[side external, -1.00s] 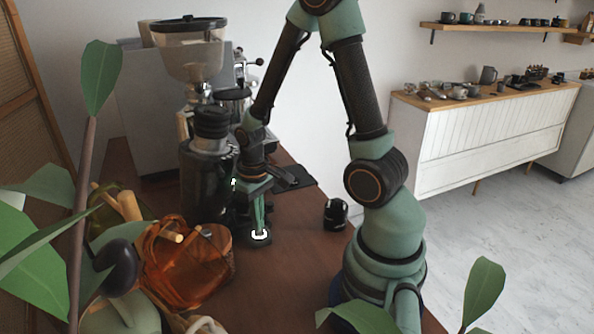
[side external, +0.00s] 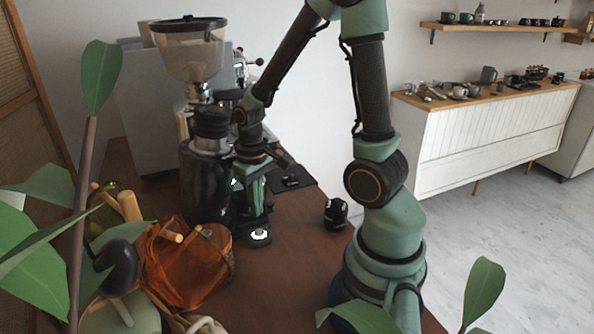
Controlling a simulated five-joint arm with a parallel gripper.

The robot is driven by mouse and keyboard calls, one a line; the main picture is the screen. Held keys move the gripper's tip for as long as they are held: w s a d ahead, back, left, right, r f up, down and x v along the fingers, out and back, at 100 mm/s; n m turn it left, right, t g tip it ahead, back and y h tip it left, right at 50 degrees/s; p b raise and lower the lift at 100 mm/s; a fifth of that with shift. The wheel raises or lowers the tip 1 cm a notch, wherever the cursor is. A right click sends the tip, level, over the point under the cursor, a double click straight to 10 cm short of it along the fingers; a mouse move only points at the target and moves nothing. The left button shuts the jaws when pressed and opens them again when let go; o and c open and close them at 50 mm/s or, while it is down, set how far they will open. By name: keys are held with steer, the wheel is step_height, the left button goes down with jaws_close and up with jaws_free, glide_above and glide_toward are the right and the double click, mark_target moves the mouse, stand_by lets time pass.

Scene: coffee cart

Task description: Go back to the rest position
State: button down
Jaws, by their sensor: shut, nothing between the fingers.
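My gripper (side external: 257,208) points down in front of the dark grinder (side external: 205,182), in the middle left of the side external view. Its green fingers are shut with nothing between them. Their tips are just above a dark round piece with a white top (side external: 260,236) on the wooden counter; I cannot tell whether they touch it. My arm reaches over from its base at the lower right.
A small black cylinder (side external: 335,213) stands on the counter (side external: 290,270) right of my gripper. A dark mat (side external: 290,178) lies behind. An orange glass vessel (side external: 190,262) is at the left, partly behind plant leaves. The counter between vessel and base is clear.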

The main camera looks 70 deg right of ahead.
steer(key=a+r+n+t, duration=0.1)
steer(key=a+r, duration=0.3)
steer(key=r, duration=0.4)
steer(key=a+r+n+t, duration=0.2)
steer(key=a+r+t, duration=0.2)
steer(key=r, duration=0.4)
steer(key=shift+s+a+r+t, duration=0.3)
steer(key=shift+a+r, duration=0.1)
steer(key=shift+a, duration=0.4)
